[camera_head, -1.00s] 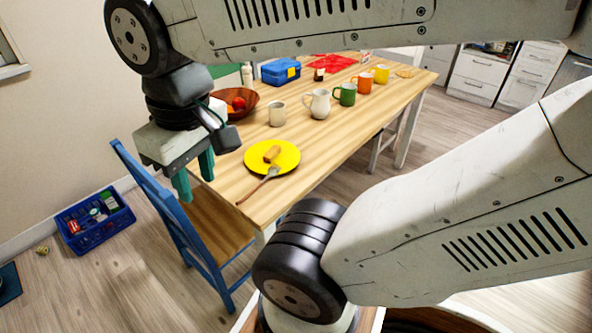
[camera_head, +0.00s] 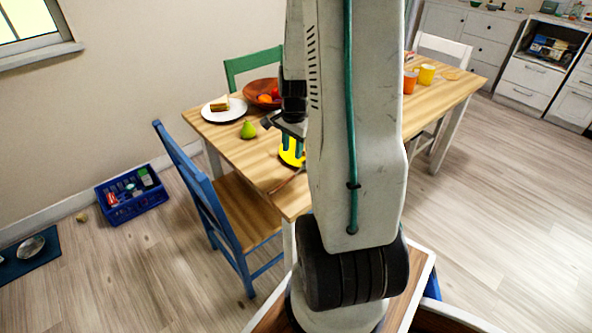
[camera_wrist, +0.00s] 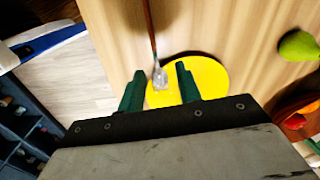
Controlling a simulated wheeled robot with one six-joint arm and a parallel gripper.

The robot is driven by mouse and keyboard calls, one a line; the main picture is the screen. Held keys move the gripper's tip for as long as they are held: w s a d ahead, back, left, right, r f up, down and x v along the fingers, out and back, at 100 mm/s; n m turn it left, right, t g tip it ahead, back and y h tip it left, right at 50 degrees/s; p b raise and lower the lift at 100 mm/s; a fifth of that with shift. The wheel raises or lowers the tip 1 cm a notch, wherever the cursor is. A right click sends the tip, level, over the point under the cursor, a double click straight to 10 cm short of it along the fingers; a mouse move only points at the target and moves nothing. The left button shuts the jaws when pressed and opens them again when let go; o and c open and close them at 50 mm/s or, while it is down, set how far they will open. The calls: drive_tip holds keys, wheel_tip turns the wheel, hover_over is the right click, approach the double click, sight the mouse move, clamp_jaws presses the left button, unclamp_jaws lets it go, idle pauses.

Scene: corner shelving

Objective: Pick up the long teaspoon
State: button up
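The long teaspoon has a thin brown handle and a silvery bowl. In the wrist view the teaspoon (camera_wrist: 159,77) has its bowl over the yellow plate (camera_wrist: 212,78) and its handle on the wooden table. In the head view only part of the teaspoon's handle (camera_head: 288,183) shows near the table edge; my arm hides the rest. My gripper (camera_wrist: 160,70) is open and empty, its green fingers pointing down at the plate, with the spoon's bowl between them in the picture. In the head view my gripper (camera_head: 291,142) is over the plate; its exact height is unclear.
A green pear (camera_head: 248,130), a white plate with a sandwich (camera_head: 220,103) and a fruit bowl (camera_head: 259,88) stand farther back on the table. A blue chair (camera_head: 201,190) is at the left edge. Orange (camera_head: 410,81) and yellow (camera_head: 427,74) mugs stand right of my arm.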

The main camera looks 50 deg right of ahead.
sight(298, 172)
drive_tip(key=shift+m, duration=0.4)
drive_tip(key=f, duration=0.2)
drive_tip(key=d+f, duration=0.1)
drive_tip(key=f, duration=0.2)
drive_tip(key=s+f, duration=0.1)
drive_tip(key=f, duration=0.2)
drive_tip(key=shift+d+f, duration=0.2)
drive_tip(key=shift+d, duration=0.1)
drive_tip(key=shift+f, duration=0.4)
clamp_jaws()
